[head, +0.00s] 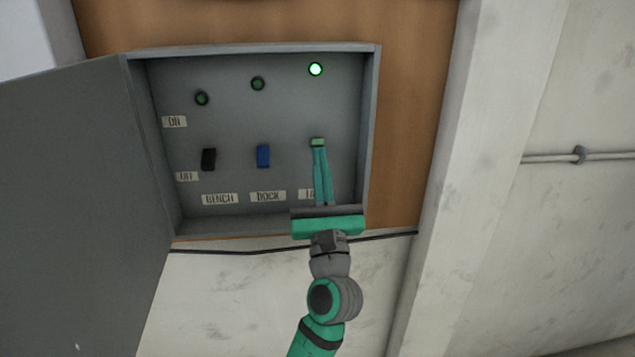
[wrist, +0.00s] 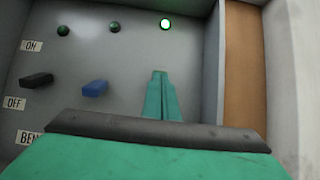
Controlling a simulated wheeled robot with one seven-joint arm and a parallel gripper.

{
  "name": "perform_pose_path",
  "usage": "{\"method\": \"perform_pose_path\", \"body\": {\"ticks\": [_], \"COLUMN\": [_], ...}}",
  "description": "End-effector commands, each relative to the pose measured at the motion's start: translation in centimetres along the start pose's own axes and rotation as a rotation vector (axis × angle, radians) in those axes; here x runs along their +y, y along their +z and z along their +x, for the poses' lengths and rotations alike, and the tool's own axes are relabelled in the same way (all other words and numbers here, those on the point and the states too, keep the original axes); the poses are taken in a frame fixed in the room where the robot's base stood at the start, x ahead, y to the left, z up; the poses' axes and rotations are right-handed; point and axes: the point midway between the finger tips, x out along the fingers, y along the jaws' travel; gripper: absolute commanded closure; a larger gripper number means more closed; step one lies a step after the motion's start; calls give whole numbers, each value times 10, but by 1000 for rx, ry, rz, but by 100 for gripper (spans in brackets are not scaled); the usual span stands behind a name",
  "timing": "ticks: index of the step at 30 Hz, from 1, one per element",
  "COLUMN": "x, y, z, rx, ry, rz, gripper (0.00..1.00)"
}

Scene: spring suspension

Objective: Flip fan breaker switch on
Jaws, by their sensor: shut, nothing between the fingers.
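An open grey breaker box holds three columns. The bench switch (head: 208,159) is black and the dock switch (head: 263,156) is blue; both sit low, near the OFF label (head: 187,176). My gripper (head: 318,149) is shut and empty, its fingers reaching up into the third column; they also show in the wrist view (wrist: 160,77). The third label (head: 306,194) is mostly covered by them. The third switch is hidden or merges with the green fingertips; I cannot tell its position or whether they touch. The lamp above it (head: 316,69) glows bright green.
The bench lamp (head: 201,99) and dock lamp (head: 257,84) are dim. The box door (head: 70,190) hangs open at the left. The box's right wall (head: 370,130) stands close to my fingers. The ON label (head: 174,121) is at upper left.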

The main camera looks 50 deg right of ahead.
Motion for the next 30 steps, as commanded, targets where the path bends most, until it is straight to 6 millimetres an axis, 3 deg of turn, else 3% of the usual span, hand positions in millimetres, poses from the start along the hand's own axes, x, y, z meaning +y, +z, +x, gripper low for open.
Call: {"method": "perform_pose_path", "body": {"ticks": [7, 14, 21, 30], "x": [1, 3, 3, -3], "y": [-6, -21, 23, 52], "z": [-9, -38, -70, -95], "rx": [2, 3, -2, -2], "ry": [1, 2, 0, -9], "rz": [-1, -2, -2, -6], "gripper": [100, 100, 100, 100]}}
